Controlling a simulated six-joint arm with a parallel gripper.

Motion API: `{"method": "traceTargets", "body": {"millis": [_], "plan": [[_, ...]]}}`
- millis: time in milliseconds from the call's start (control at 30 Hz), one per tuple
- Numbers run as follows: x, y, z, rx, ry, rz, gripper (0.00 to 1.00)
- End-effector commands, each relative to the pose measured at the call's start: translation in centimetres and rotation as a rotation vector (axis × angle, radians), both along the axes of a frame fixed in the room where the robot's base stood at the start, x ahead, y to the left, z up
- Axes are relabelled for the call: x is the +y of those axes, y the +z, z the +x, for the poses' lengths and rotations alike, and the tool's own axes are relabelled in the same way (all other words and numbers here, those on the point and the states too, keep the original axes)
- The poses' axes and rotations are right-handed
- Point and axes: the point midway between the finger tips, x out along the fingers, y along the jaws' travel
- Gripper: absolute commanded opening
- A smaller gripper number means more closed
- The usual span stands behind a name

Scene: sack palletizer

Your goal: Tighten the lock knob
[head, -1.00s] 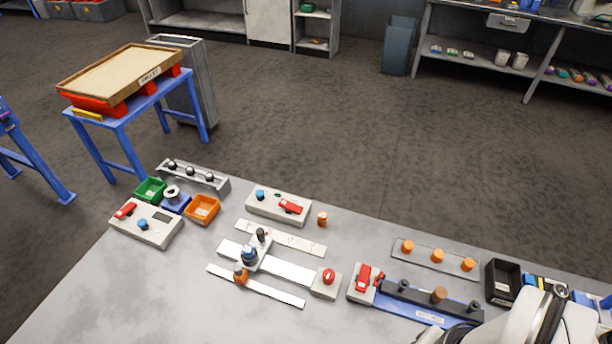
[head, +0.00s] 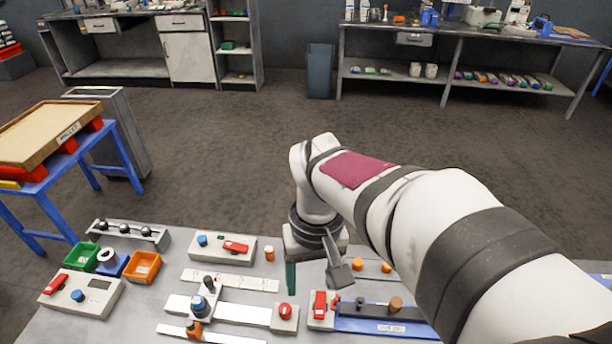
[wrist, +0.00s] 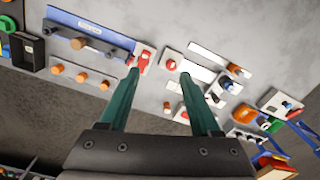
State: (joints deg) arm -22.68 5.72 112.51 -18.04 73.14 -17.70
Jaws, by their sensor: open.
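A white rail (head: 243,314) on the bench bears a small carriage with a blue knob (head: 199,305) and a black knob (head: 209,282). An orange knob (head: 194,329) sits on the lower strip, and a red knob (head: 285,311) on the rail's right end block. No label shows which is the lock knob. My gripper (head: 315,280) is above the bench, right of the carriage, apart from these knobs. In the wrist view its green fingers (wrist: 160,78) are spread with nothing between them; the red knob (wrist: 170,64) shows beyond them, the orange knob (wrist: 235,68) to the right.
A control box (head: 225,248) with a red switch lies behind. Green bin (head: 82,256) and orange bin (head: 142,266) are at the left. A black box (wrist: 27,52) shows in the wrist view.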

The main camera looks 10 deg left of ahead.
Motion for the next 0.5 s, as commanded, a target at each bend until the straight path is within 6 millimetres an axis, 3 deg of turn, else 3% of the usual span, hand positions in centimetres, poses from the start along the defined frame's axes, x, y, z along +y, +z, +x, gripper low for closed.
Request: {"method": "traceTargets", "body": {"millis": [33,100,167,267,500], "plan": [[2.3,-1.0,1.5,-0.003,0.098,-0.012,0.64],[4.6,-1.9,2.9,-0.015,0.202,-0.023,0.64],[5.6,-2.5,3.5,-0.021,0.248,-0.028,0.64],[5.9,-3.8,3.7,-0.021,0.263,-0.03,0.64],[5.7,-10.7,3.5,-0.017,0.259,-0.031,0.64]]}}
